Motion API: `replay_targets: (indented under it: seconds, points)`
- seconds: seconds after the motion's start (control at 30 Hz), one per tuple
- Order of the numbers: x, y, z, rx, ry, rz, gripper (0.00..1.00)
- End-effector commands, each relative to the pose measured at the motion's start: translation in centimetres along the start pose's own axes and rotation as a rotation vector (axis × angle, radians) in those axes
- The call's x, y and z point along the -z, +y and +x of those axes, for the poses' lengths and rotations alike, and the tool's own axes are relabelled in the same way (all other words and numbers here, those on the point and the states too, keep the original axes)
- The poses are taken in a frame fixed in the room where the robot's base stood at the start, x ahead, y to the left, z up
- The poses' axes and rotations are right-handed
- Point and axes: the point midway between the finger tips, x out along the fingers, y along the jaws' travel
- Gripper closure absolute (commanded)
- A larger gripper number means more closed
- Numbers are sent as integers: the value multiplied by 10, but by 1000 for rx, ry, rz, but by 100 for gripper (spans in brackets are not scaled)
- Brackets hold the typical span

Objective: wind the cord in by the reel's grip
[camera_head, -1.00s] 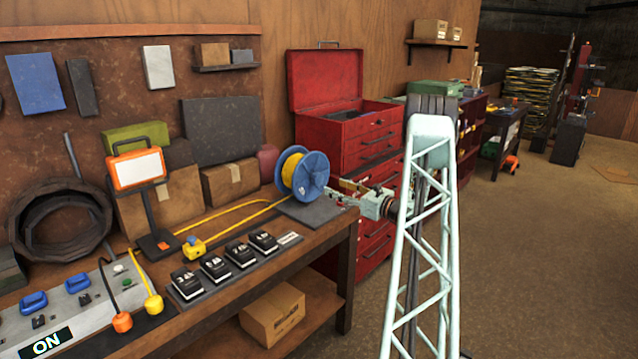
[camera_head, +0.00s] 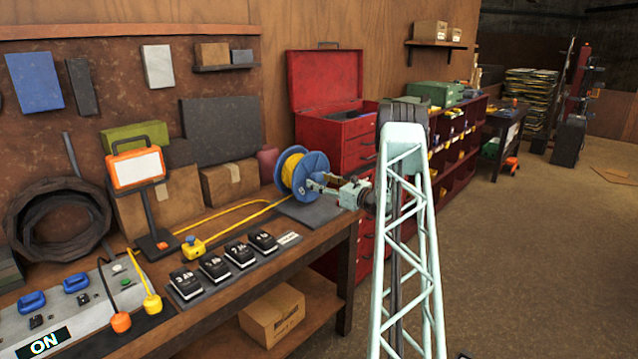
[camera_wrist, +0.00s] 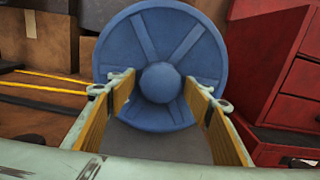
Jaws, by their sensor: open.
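The cord reel (camera_head: 304,178) is a blue spool with yellow cord on it, standing on a grey plate at the right end of the bench. Its blue face (camera_wrist: 135,55) fills the middle of the wrist view. A rounded blue knob (camera_wrist: 160,82) stands out near the face's middle; I cannot tell whether it is the grip or the hub. My gripper (camera_head: 315,187) is open at the reel's right side. In the wrist view its yellow-padded fingers (camera_wrist: 160,95) lie either side of the knob, with gaps. The yellow cord (camera_head: 235,212) runs left along the bench to a yellow end piece (camera_head: 193,247).
A red tool chest (camera_head: 350,140) stands behind and right of the reel. Several black numbered blocks (camera_head: 225,262) sit in front of the cord. An orange work lamp (camera_head: 138,170) and a control panel (camera_head: 70,300) are at the left. The floor at the right is open.

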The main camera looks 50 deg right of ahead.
Motion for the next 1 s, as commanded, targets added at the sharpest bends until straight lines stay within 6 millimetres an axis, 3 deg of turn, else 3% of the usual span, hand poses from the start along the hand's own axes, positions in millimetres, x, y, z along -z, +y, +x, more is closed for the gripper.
replay_targets:
  seconds: [0.3,0.67,1.0]
  points:
    - [0,0,1,0,0,0,53]
    - [0,0,1,0,0,0,86]
    - [1,-9,-8,11,1,-17,86]
